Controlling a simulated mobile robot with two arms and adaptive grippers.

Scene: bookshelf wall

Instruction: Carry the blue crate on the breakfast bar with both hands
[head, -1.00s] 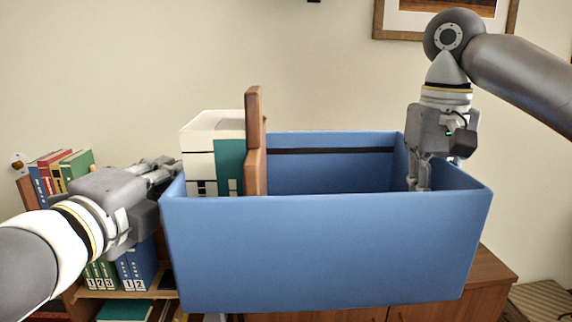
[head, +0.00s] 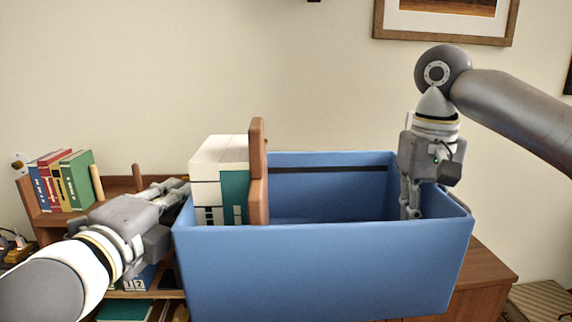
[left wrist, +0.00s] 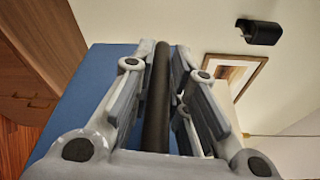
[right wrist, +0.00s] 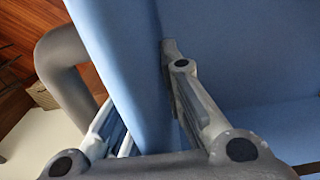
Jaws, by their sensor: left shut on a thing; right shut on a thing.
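The blue crate (head: 325,270) hangs between my two grippers in the head view, roughly level. It holds white and teal box-like items (head: 221,175) and a brown wooden piece (head: 258,172) at its left end; the right part looks empty. My left gripper (head: 180,188) is shut at the crate's left end. In the left wrist view a dark bar (left wrist: 159,100) lies between its fingers, with the blue crate behind. My right gripper (head: 411,212) is shut on the crate's right wall, which runs between its fingers in the right wrist view (right wrist: 125,60). The crate's underside is hidden.
A small bookshelf (head: 45,228) with several upright books (head: 62,180) stands at the left. A brown wooden cabinet (head: 488,270) stands behind and below the crate at the right. A framed picture (head: 445,22) hangs on the wall above. No breakfast bar can be made out.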

